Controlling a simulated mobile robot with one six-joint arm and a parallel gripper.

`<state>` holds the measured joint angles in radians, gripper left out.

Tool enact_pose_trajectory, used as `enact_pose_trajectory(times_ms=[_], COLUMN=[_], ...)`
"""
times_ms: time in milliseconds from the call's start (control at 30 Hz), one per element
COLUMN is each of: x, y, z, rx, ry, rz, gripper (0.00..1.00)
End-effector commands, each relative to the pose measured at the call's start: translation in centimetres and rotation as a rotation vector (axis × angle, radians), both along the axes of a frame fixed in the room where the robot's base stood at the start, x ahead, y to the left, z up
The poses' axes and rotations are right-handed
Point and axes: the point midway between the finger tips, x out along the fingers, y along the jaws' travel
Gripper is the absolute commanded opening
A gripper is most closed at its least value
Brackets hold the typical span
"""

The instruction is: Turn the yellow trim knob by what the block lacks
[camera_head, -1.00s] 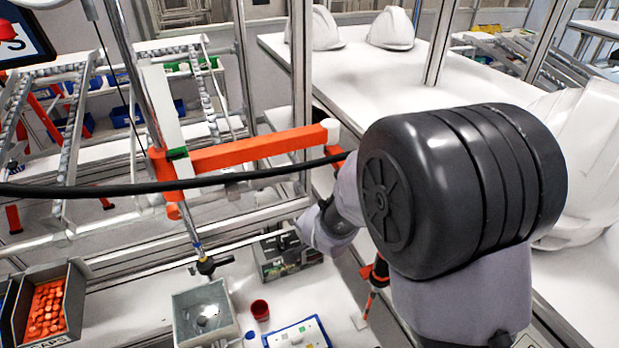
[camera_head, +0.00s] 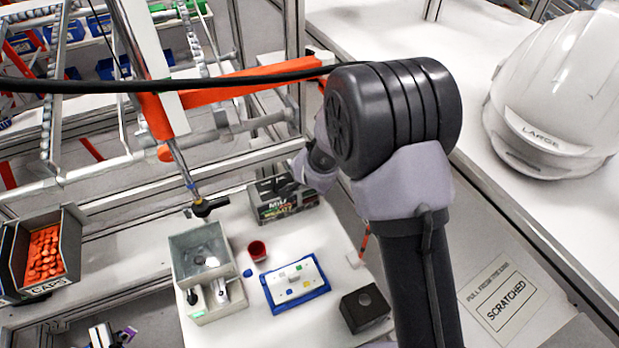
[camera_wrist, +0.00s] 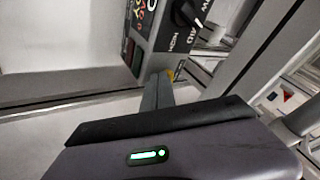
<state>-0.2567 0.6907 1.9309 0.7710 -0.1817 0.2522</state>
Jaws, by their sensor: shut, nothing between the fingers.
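A dark control box (camera_head: 288,209) with printed lettering stands at the back of the white bench, and it also shows in the wrist view (camera_wrist: 150,42). A black knob (camera_wrist: 187,12) with a white pointer is on its face, near the word HIGH. A small yellow spot (camera_wrist: 171,75) shows beside my fingertips; I cannot tell whether it is the yellow trim knob. My gripper (camera_wrist: 157,90) is shut and empty, close to the box; in the head view my arm partly hides it. A white block (camera_head: 296,279) with coloured marks lies in a blue tray (camera_head: 284,309). I cannot tell its reading.
A caps bin (camera_head: 70,245) is at left. A white helmet (camera_head: 560,90) sits on the right table. An orange bar (camera_head: 240,75) crosses behind.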

Motion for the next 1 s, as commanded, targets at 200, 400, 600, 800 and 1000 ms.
enact_pose_trajectory(times_ms=[200,400,600,800,1000], x=[0.3,0.8,0.8,0.8,0.7], y=[0.4,1.3,1.5,2.4,3.2], z=[0.4,0.2,0.3,0.6,0.5], rx=[-0.001,-0.001,-0.001,-0.001,0.0], ry=[0.0,-0.003,-0.006,-0.009,-0.008], rz=[0.002,0.002,0.004,0.009,0.009], gripper=[0.0,0.0,0.0,0.0,0.0])
